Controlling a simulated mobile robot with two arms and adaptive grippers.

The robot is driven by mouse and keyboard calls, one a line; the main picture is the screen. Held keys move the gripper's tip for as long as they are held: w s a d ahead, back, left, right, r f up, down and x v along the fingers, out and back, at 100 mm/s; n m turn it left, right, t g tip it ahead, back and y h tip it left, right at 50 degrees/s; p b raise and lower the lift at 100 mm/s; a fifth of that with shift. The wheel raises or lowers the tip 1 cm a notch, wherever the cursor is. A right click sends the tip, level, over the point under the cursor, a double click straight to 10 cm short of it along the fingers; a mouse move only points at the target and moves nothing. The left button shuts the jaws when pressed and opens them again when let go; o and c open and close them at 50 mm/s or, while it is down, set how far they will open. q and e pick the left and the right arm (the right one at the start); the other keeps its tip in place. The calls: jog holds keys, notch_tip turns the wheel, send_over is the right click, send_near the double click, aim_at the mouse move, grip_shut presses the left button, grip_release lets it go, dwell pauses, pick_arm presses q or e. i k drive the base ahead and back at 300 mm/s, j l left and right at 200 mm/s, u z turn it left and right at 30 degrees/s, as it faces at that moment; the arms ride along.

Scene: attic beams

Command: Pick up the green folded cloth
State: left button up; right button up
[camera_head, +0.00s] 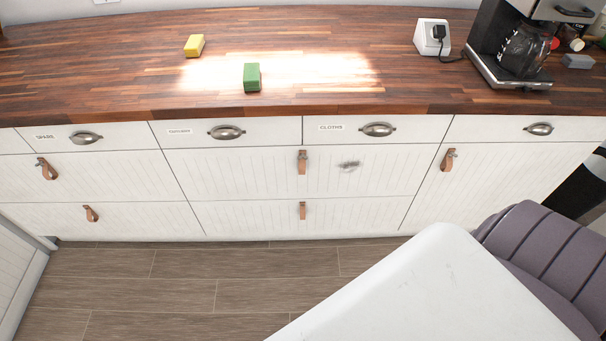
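The green folded cloth (252,77) looks like a small green block. It lies on the wooden countertop (120,75), left of the middle and a little back from the front edge. Bright light falls on the wood around it. Nothing touches it or covers it. Neither of my grippers shows in the head view.
A yellow block (194,45) lies behind and left of the cloth. A white socket box (431,36) and a coffee machine (490,70) stand at the right. White drawers (245,170) run below. A white surface (440,290) and a purple-grey seat (540,250) fill the lower right.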

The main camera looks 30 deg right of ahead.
aim_at(251, 76)
jog(key=z, duration=0.95)
jog(key=i+j+z, duration=0.1)
jog(key=j, duration=0.25)
jog(key=i+j+z, duration=0.1)
jog(key=i+j, duration=0.15)
jog(key=i+j+z, duration=0.15)
jog(key=j, duration=0.3)
jog(key=i+j+z, duration=0.1)
jog(key=j, duration=0.25)
jog(key=i+j+z, duration=0.1)
jog(key=j, duration=0.3)
